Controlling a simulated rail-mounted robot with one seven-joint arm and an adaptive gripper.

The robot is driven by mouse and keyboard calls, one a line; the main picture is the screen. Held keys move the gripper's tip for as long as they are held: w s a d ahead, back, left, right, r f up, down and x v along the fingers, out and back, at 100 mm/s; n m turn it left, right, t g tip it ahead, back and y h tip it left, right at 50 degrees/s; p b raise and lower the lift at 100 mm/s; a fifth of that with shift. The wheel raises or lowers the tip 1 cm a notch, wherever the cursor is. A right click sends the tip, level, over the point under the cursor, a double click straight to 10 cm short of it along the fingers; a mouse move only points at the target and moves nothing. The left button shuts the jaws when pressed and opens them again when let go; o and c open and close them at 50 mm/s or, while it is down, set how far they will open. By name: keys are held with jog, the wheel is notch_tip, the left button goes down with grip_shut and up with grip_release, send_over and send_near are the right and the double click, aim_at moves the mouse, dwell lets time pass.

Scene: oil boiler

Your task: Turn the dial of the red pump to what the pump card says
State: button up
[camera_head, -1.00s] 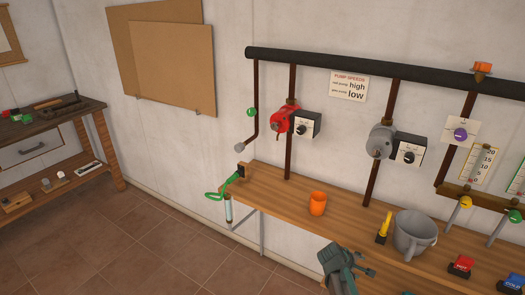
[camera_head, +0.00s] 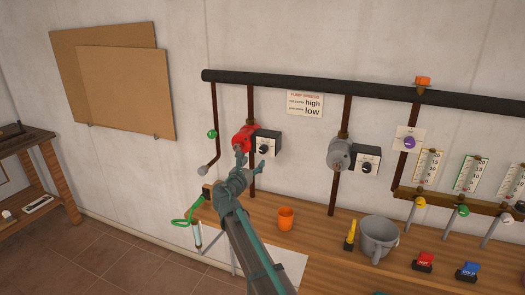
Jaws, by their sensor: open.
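The red pump (camera_head: 243,138) sits on a brown vertical pipe on the wall. Its black box (camera_head: 267,137) is fixed at its right and carries a dark dial (camera_head: 263,149) on a white face; the dial's setting is too small to read. The pump card (camera_head: 306,104) hangs on the wall to the upper right, headed "PUMP SPEEDS". Its large words are "high" on the upper line, for the red pump, and "low" below, for the grey pump. My gripper (camera_head: 250,160) is open and empty, in front of the pump and just below and left of the dial. Contact cannot be told.
A grey pump (camera_head: 340,154) with a similar box (camera_head: 366,160) stands to the right. Below are an orange cup (camera_head: 286,218), a yellow-handled tool (camera_head: 350,236) and a grey pot (camera_head: 378,238) on the wooden bench (camera_head: 325,232). A black pipe (camera_head: 300,85) runs above.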

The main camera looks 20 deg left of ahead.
aim_at(262, 152)
jog(key=w+p, duration=0.1)
jog(key=w, duration=0.4)
jog(key=w+p, duration=0.2)
jog(key=w, duration=0.3)
jog(key=shift+a+r, duration=0.15)
jog(key=shift+a, duration=0.05)
jog(key=shift+w+d+p, duration=0.1)
jog(key=shift+w+p, duration=0.2)
jog(key=shift+w, duration=0.1)
grip_shut()
